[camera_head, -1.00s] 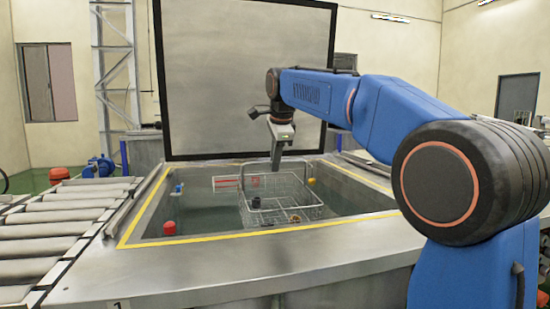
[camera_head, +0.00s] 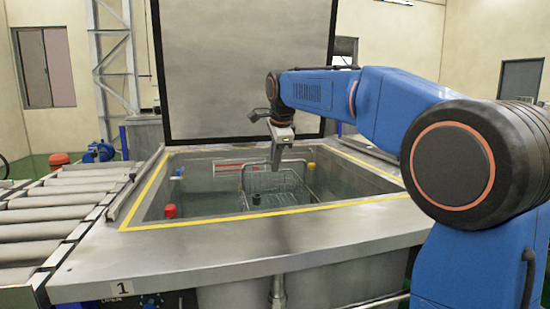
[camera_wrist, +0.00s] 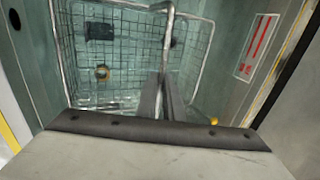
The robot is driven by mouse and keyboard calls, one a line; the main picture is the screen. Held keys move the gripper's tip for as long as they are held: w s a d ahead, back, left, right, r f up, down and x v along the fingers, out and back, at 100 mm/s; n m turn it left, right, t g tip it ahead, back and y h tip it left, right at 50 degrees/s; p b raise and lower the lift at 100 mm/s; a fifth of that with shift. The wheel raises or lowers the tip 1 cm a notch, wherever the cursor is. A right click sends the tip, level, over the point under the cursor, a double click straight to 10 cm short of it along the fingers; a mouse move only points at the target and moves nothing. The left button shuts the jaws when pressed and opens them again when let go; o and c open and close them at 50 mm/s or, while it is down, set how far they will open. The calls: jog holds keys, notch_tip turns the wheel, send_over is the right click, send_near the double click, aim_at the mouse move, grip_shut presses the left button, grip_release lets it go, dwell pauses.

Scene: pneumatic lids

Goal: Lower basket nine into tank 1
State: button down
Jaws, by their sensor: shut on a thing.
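The wire basket (camera_head: 268,186) hangs inside the open tank, whose front edge carries a plate marked 1 (camera_head: 122,288). My gripper (camera_head: 275,164) is shut on the basket's handle, above the basket. In the wrist view my gripper (camera_wrist: 165,90) grips the handle bar, with the basket's mesh (camera_wrist: 125,60) below it. A dark part and a small ring-shaped part lie in the basket. The lower basket looks greenish, as if under the liquid. No number shows on the basket. The tank's rim (camera_head: 300,212) has a yellow border.
A large upright lid panel (camera_head: 240,70) stands behind the tank. A roller conveyor (camera_head: 60,215) lies on the left. A red float (camera_head: 170,211) is at the tank's left inside wall, and a red-striped label (camera_wrist: 258,40) is on a tank wall.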

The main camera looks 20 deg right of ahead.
jog(key=shift+f, duration=3)
jog(key=c, duration=1.9)
grip_release()
jog(key=shift+o, duration=0.4)
jog(key=shift+f, duration=0.15)
